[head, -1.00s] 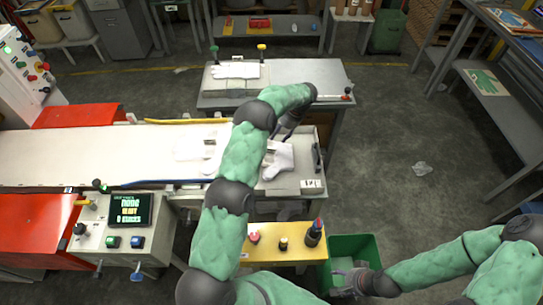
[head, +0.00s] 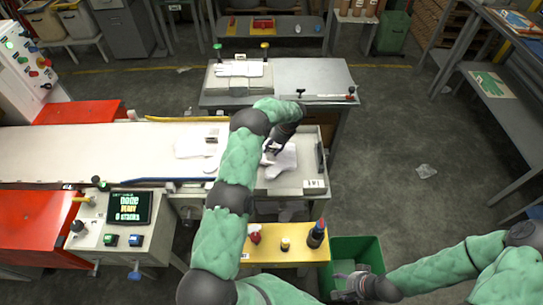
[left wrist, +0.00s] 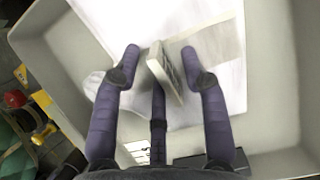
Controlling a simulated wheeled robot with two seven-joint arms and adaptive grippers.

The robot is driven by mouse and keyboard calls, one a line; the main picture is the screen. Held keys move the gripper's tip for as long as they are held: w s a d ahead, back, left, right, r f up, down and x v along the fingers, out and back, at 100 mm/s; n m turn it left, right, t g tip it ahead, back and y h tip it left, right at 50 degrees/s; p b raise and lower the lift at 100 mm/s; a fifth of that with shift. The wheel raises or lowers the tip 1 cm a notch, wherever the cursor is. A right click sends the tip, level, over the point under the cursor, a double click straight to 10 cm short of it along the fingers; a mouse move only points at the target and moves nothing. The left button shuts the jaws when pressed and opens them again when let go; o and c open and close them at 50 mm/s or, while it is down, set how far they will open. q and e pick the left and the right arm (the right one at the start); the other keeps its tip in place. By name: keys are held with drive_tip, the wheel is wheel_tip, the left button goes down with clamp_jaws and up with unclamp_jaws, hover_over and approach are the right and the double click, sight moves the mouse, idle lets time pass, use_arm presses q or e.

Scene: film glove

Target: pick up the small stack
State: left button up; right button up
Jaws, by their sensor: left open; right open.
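In the left wrist view a small, pale, slab-like stack (left wrist: 168,72) with a grey patterned side stands tilted between the fingers of my left gripper (left wrist: 158,62). The gripper is open, with its fingertips on either side of the stack; I cannot tell whether they touch it. White glove-shaped material (left wrist: 100,85) lies beneath. In the head view my left gripper (head: 272,148) is low over the grey tray (head: 312,170) at the belt's end, beside a white glove (head: 283,163); the stack is hard to make out there. My right gripper (head: 350,284) is open at the green bin.
The green bin (head: 372,252) is at the lower middle. A yellow stand (head: 290,254) holds a red item, a small jar and a dark bottle (head: 316,236). White sheets (head: 195,146) lie on the belt (head: 90,152). A grey table (head: 305,80) stands behind. Floor at right is mostly clear.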

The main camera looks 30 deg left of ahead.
use_arm(q)
drive_tip(key=shift+a+f, duration=0.1)
drive_tip(key=shift+f, duration=0.1)
clamp_jaws()
drive_tip(key=shift+r, duration=0.2)
